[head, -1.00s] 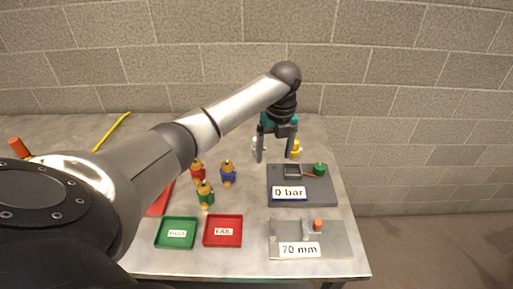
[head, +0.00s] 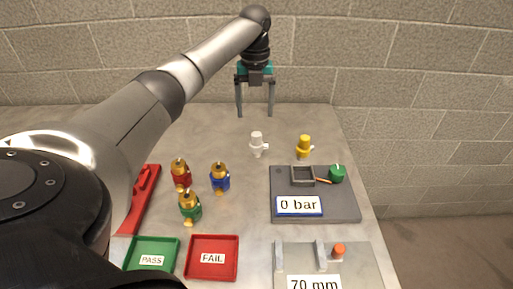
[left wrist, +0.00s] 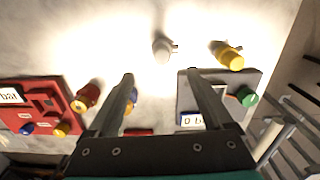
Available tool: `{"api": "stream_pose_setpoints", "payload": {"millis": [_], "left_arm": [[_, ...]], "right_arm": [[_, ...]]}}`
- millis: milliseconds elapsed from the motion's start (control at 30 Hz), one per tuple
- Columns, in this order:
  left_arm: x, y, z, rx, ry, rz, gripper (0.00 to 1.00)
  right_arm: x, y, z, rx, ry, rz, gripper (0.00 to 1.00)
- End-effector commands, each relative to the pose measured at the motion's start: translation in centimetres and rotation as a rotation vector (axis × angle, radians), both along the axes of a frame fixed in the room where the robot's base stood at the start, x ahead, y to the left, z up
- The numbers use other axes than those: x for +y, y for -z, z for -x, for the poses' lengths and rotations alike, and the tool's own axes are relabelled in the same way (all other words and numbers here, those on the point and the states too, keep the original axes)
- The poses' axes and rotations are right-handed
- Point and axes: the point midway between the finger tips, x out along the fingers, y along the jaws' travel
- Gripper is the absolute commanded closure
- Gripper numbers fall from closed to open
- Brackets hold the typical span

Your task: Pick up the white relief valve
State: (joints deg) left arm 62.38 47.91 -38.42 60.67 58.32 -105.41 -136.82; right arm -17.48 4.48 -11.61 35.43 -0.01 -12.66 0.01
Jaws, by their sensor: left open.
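The white relief valve (head: 257,143) stands upright on the grey table, with a short side outlet pointing right. It also shows in the left wrist view (left wrist: 161,48), beyond the fingertips and a little left of the line midway between them. My left gripper (head: 255,113) is open and empty, with its fingers pointing down, above and behind the white valve in the head view. Its two fingers also show in the left wrist view (left wrist: 160,75). It does not touch the valve. My right gripper is not in view.
A yellow valve (head: 304,146) stands right of the white one. Red (head: 181,174), blue (head: 220,178) and green (head: 189,207) valves stand front left. A grey test block (head: 345,207), a 70 mm gauge plate (head: 360,265), a green PASS tray (head: 174,243) and a red FAIL tray (head: 235,240) lie nearer.

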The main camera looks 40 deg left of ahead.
Motion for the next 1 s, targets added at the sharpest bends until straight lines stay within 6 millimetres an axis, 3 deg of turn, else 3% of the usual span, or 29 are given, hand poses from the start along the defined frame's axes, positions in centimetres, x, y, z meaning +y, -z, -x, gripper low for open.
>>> {"api": "stream_pose_setpoints", "payload": {"millis": [100,300,567,833,1000], "left_arm": [[0.0,3.0,0.1,0.006,0.0,0.001,0.15],[0.0,6.7,0.0,0.004,-0.001,0.001,0.15],[-0.1,8.6,0.0,0.001,0.0,0.0,0.15],[-0.2,12.6,-0.3,0.004,0.0,0.0,0.15],[-0.2,13.4,-0.3,0.001,0.0,0.0,0.15]], "right_arm": [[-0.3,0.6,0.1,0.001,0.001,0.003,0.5],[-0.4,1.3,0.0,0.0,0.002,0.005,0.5],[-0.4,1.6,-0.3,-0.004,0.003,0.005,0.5],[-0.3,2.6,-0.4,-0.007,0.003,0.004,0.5],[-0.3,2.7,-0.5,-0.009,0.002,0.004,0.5]]}}
